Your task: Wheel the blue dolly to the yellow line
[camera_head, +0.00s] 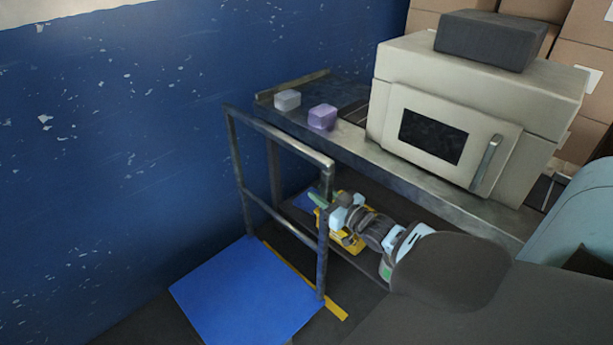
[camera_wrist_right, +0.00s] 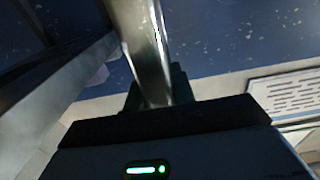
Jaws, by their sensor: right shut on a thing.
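The blue dolly (camera_head: 245,292) stands on the floor at the lower middle of the head view, with a flat blue deck and an upright grey metal handle frame (camera_head: 280,136). The yellow line (camera_head: 334,307) lies on the dark floor and shows along the deck's right edge; the handle's near post crosses in front of it. My right gripper (camera_head: 327,194) is at the near post, below its top corner, and shut on it. In the right wrist view a shiny metal bar (camera_wrist_right: 146,45) of the handle runs between the fingers. My left gripper is in neither view.
A long metal conveyor table (camera_head: 440,196) is right of the dolly, carrying a beige machine (camera_head: 450,115), a grey block (camera_head: 287,100) and a purple block (camera_head: 322,117). A chipped blue wall (camera_head: 110,140) stands at left. Yellow parts (camera_head: 350,243) show behind my right wrist.

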